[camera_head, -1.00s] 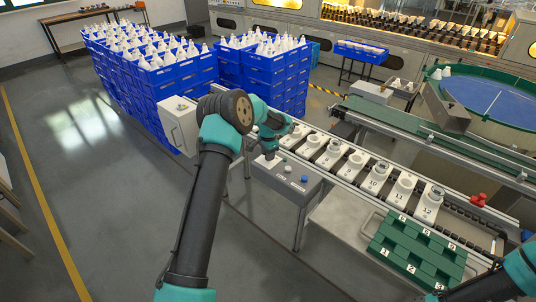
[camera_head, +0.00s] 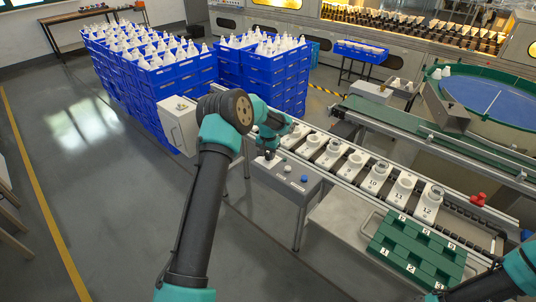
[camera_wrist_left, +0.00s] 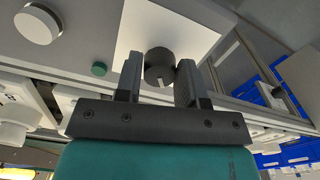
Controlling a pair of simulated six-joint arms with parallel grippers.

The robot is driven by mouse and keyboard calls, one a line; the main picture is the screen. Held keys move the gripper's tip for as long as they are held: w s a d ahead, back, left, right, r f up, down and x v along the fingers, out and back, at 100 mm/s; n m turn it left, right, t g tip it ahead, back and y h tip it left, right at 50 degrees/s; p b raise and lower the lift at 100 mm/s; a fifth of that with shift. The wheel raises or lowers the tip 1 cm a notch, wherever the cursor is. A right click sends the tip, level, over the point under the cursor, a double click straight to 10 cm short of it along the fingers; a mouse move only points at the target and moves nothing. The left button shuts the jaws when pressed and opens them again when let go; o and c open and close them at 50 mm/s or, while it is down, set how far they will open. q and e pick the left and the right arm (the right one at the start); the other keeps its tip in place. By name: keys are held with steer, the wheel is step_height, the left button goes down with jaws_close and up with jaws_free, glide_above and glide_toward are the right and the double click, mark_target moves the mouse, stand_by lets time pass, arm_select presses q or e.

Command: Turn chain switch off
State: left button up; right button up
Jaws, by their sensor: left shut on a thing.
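A dark round knob (camera_wrist_left: 159,66) with a pale pointer mark stands on a white plate in the left wrist view; I take it to be the chain switch. My left gripper (camera_wrist_left: 158,76) has one finger on each side of it and is shut on it. In the head view the same gripper (camera_head: 268,155) reaches down to the far left end of the grey control box (camera_head: 289,186), and the knob is mostly hidden there. My right arm shows only at the bottom right; its gripper is out of view.
A green numbered tray (camera_head: 418,250) lies at right. Blue crates (camera_head: 280,75) stand behind.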

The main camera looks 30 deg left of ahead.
mark_target(268, 154)
arm_select(q)
steer(key=o, duration=0.9)
step_height(268, 154, up, 18)
steer(key=shift+f, duration=0.25)
steer(key=shift+f, duration=0.1)
stand_by(0.5)
